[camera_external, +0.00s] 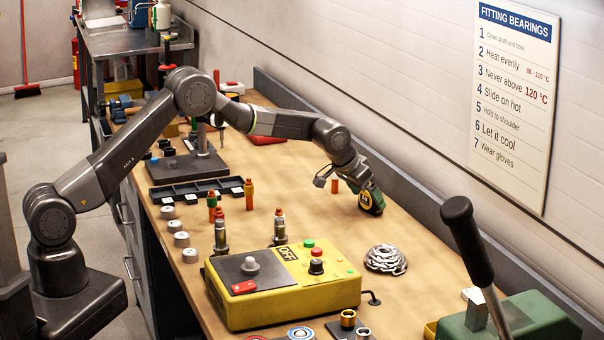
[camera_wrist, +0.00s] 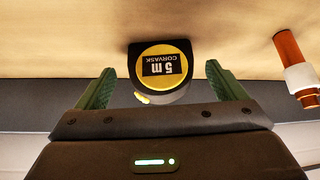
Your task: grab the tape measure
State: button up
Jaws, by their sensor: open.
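The tape measure (camera_wrist: 160,70) is black with a yellow round face and a "5 m" label. It stands on the wooden bench top, between the two green fingers of my gripper (camera_wrist: 153,90) in the wrist view. The fingers are open, with a gap visible on each side of it.
An orange and white cylinder (camera_wrist: 292,62) stands right of my gripper in the wrist view. A coiled chain (camera_external: 385,259) and a yellow control box (camera_external: 284,286) lie nearer the camera.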

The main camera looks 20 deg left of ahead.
jog(key=shift+x, duration=0.9)
jog(key=c, duration=1.3)
jog(key=shift+o, duration=0.2)
jog(key=shift+r, duration=0.15)
